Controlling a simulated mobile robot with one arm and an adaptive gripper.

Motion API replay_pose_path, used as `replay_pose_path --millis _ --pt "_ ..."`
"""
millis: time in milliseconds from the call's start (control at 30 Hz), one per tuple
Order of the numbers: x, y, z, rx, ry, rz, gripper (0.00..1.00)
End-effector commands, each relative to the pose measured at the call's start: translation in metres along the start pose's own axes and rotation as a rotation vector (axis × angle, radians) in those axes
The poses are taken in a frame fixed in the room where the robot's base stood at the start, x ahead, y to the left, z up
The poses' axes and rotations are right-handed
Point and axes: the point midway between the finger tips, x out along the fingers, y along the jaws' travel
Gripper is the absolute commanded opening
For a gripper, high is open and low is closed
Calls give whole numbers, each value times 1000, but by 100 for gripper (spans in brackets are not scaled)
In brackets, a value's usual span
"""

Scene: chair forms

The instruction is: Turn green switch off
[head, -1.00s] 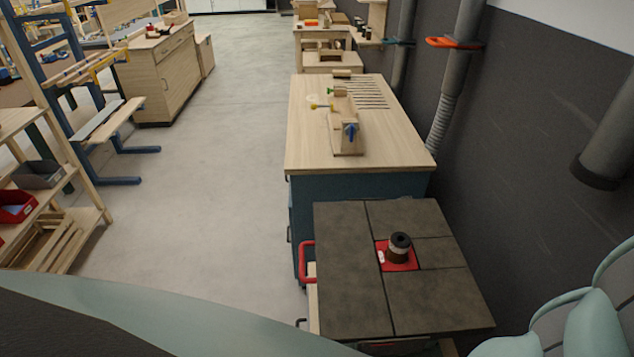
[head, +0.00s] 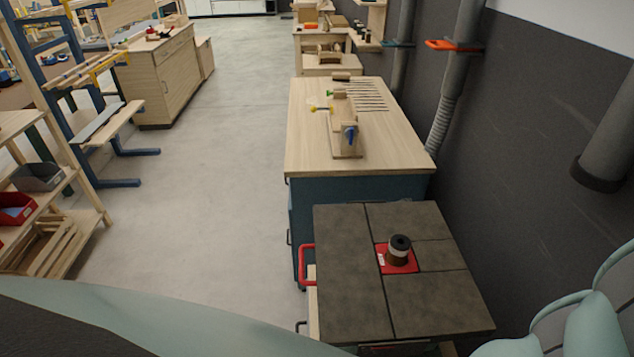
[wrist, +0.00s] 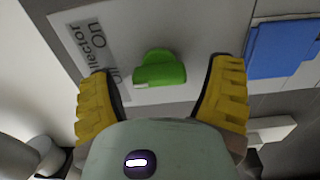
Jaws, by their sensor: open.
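The green switch (wrist: 160,70) is a rounded green knob on a light grey panel (wrist: 200,32) in the wrist view. A label beside it on the left reads "On", with a partly hidden word ending in "llector" and more lettering behind my finger. My gripper (wrist: 165,88) is open, with one yellow finger on each side of the switch in the picture. No contact between fingers and switch shows. Which way the switch is set, I cannot tell for sure. In the head view neither the switch nor my gripper shows.
A blue part (wrist: 280,48) sits right of the switch. In the head view, a dark-topped machine table (head: 345,280) with a red plate (head: 397,262) stands near, and a wooden workbench (head: 310,140) behind it. Open floor (head: 220,150) lies to the left.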

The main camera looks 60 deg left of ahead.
Motion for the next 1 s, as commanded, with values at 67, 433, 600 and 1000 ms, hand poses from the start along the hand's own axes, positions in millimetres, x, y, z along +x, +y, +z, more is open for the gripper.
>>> replay_pose_path --millis 67,433,600,1000 --pt "-5 0 2 0 -4 -1 80" --pt "-42 -1 3 2 -9 -2 80" --pt "-58 0 2 0 -8 0 80" --pt "-93 0 2 0 -8 -1 80"
